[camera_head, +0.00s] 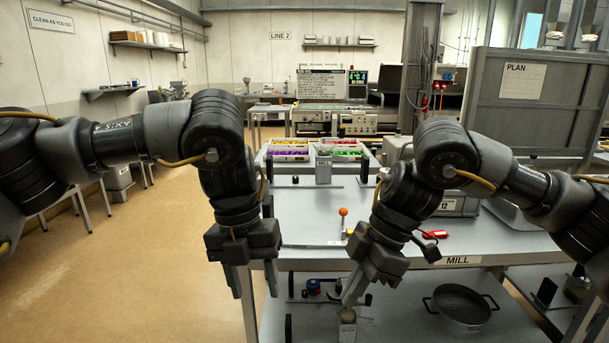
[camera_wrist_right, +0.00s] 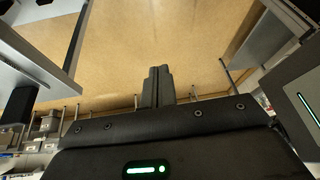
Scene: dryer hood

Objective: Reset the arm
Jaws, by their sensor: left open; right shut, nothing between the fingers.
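My left gripper (camera_head: 258,292) hangs down at the front left corner of the metal workbench (camera_head: 310,215). Its two fingers are apart and it looks empty. My right gripper (camera_head: 352,290) points down in front of the bench's front edge, over the lower shelf. Its fingers are together with nothing between them. They also show closed in the right wrist view (camera_wrist_right: 158,86), against the tan floor. Both arms are bent, with the forearms hanging down.
On the bench are bins of coloured parts (camera_head: 290,150), an orange-knobbed lever (camera_head: 343,212) and a red item (camera_head: 435,234). A round pan (camera_head: 462,305) stands on the lower shelf. A grey PLAN panel (camera_head: 535,100) rises at right. The floor (camera_head: 130,270) at left is clear.

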